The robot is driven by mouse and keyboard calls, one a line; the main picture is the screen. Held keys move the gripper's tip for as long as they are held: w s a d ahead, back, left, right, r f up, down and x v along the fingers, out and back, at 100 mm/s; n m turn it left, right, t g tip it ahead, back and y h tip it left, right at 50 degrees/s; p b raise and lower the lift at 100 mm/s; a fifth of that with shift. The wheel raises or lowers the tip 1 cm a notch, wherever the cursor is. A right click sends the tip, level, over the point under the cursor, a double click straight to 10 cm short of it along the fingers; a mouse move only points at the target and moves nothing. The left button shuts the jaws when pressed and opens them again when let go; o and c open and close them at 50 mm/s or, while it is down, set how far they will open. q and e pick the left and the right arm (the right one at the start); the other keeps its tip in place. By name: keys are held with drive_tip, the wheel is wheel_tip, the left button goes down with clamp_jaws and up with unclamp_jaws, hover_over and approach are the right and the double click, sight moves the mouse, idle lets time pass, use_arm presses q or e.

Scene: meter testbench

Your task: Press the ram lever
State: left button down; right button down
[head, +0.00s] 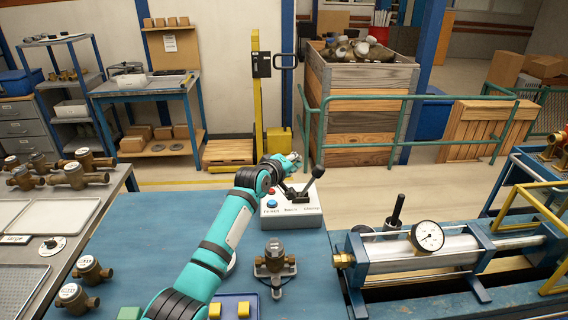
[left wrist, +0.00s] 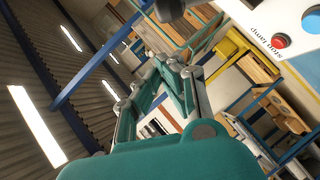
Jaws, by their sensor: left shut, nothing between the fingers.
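A brass meter on a stand (head: 274,262) is right of my arm. A cylinder with a gauge (head: 427,236) and an upright black handle (head: 397,208) is at right. More brass meters (head: 82,283) are at left. A green rail (head: 360,146) stands behind the bench.

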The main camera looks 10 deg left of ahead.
use_arm(q)
drive_tip(key=v, duration=0.2)
drive_tip(key=b+v, duration=0.1)
drive_tip(key=v, duration=0.2)
drive_tip(key=shift+d+r, duration=0.2)
use_arm(e)
drive_tip(key=shift+w+d+f, duration=0.3)
drive_tip(key=shift+d+f, duration=0.15)
drive_tip(key=shift+f, duration=0.15)
